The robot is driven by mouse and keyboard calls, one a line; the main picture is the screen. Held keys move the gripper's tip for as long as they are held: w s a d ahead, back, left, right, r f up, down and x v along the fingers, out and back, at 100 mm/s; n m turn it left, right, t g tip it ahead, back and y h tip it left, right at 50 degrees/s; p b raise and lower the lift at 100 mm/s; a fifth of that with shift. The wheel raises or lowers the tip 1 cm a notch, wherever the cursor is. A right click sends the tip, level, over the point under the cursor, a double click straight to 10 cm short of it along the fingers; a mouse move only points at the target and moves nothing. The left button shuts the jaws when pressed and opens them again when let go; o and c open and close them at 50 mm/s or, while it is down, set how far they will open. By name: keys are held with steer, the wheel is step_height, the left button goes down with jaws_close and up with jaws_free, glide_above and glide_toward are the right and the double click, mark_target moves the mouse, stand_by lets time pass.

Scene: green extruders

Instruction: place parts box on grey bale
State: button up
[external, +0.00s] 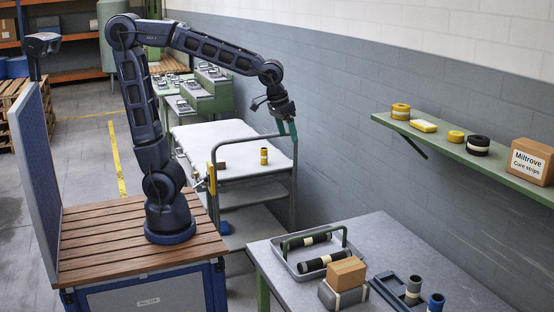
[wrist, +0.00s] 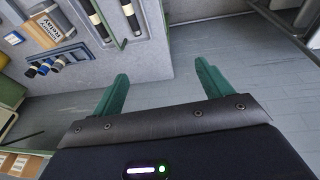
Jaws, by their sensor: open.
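A small brown cardboard box, the parts box by its look (external: 347,271), rests on top of the grey bale (external: 340,297) on the grey worktable at the front right. In the wrist view the box (wrist: 45,32) shows a pale printed label and lies over the bale (wrist: 62,21) at upper left. My gripper (external: 290,128) hangs above the far right edge of the white-topped cart, well away from the box. In the wrist view its two green fingers (wrist: 161,78) are wide apart with nothing between them.
A tray (external: 283,262) with dark rolls and a tall green handle stands beside the bale. A dark rack (external: 384,290) and upright rolls stand at its right. The cart (external: 207,135) has a rail. A wall shelf (external: 470,155) holds rolls and a labelled carton (external: 531,160).

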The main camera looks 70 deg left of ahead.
steer(key=s+a+f+t+y, duration=0.1)
steer(key=s+a, duration=1.5)
steer(key=a, duration=0.1)
steer(key=shift+s+a+f+t, duration=0.2)
steer(key=shift+a+t, duration=0.1)
steer(key=shift+t, duration=0.1)
